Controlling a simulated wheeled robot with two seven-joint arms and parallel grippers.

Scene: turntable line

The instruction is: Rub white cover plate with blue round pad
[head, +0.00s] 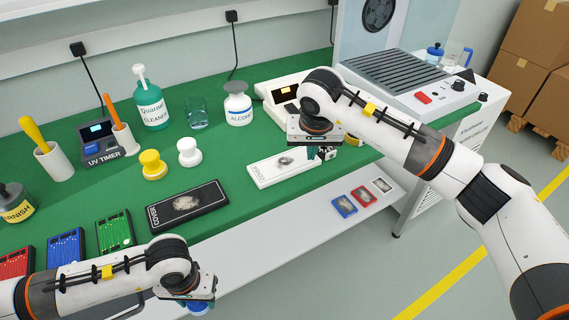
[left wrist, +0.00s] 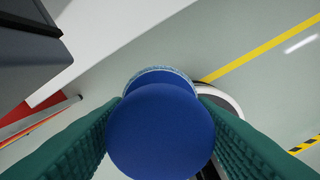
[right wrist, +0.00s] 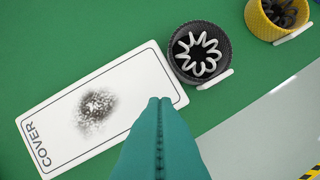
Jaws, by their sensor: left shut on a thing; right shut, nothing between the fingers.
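The white cover plate (head: 272,175) lies flat on the green bench in the head view, with a dark grey smudge near its middle. It also fills the left of the right wrist view (right wrist: 130,82), marked COVER. My right gripper (head: 326,154) is shut and empty above the plate's right end; its closed fingers (right wrist: 160,103) overlap the plate's edge in the right wrist view. My left gripper (head: 199,298) is shut on the blue round pad (left wrist: 160,132), held out in front of the bench. The pad shows only as a bit of blue at the bottom of the head view (head: 198,308).
A black cover plate (head: 212,192), also smudged, lies left of the white one. Yellow (head: 152,165) and white (head: 189,152) knobbed pads stand behind it. A black round holder (right wrist: 200,53) and a yellow one (right wrist: 276,16) sit beside the white plate. Bottles stand further back.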

